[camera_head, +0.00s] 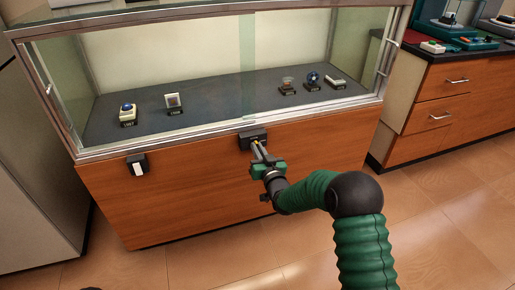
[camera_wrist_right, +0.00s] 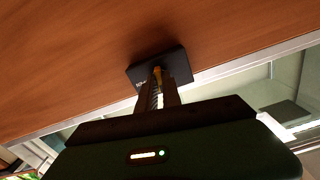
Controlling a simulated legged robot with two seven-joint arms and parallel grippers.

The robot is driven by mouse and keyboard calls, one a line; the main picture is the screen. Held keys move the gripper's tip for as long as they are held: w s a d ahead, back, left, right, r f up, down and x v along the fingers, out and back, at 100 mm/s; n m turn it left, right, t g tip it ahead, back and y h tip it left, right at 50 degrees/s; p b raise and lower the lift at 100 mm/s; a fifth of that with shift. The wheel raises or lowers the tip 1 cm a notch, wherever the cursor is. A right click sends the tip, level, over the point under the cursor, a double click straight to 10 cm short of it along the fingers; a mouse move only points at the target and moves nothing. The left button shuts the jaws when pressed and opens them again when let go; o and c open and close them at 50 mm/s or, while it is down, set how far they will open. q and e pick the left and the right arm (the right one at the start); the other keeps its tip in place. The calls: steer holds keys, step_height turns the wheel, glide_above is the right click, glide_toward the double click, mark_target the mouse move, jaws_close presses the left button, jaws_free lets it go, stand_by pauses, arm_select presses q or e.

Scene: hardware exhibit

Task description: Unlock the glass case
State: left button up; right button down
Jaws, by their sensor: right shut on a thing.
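The glass case (camera_head: 180,151) stands on a wooden base, its front panes closed. A small black lock box (camera_head: 246,136) sits on the wood just under the case's metal rim; it also shows in the right wrist view (camera_wrist_right: 176,63). My right gripper (camera_head: 257,149) reaches up to this box, its fingertips close against its face. In the right wrist view my gripper (camera_wrist_right: 158,84) is shut on a small yellow-orange key-like piece (camera_wrist_right: 157,73). The piece is mostly hidden between the fingers, and I cannot tell how deep it sits in the box.
A second black box with a white face (camera_head: 138,167) is mounted on the wood to the left. A drawer cabinet (camera_head: 433,103) is at the right. The tiled floor (camera_head: 450,200) in front is clear.

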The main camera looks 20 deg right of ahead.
steer(key=m+p, duration=0.2)
steer(key=m, duration=0.3)
steer(key=m+p, duration=0.2)
steer(key=m, duration=0.3)
steer(key=m+p, duration=0.2)
steer(key=m, duration=0.4)
steer(key=shift+d+f, duration=0.25)
steer(key=shift+f, duration=0.1)
steer(key=c, duration=1.5)
jaws_free()
steer(key=shift+s, duration=0.1)
